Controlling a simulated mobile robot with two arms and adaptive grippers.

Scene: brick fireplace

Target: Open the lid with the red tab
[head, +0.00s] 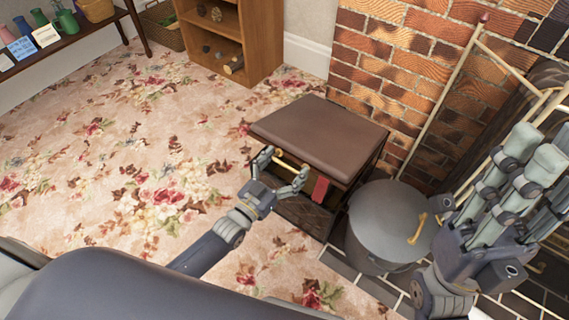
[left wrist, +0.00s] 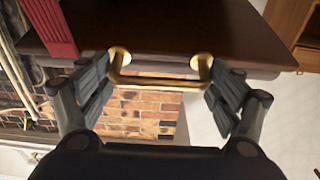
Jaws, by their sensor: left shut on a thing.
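A dark brown lid (head: 320,135) tops a low box (head: 304,213) by the brick fireplace. A red tab (head: 320,189) hangs from its front edge; it also shows in the left wrist view (left wrist: 50,28). My left gripper (head: 280,170) is at the lid's front edge, left of the tab, shut on the brass handle (left wrist: 160,83). In the left wrist view the handle lies between the fingers, fixed to the lid's edge. The lid looks down and flat on the box. My right gripper (head: 515,185) is raised at the right; its jaw gap is unclear.
A grey lidded pot (head: 390,225) with a brass handle stands right of the box. A brick wall (head: 390,85) rises close behind it. A wooden shelf (head: 257,35) stands at the back. The flowered carpet (head: 120,160) at left is clear.

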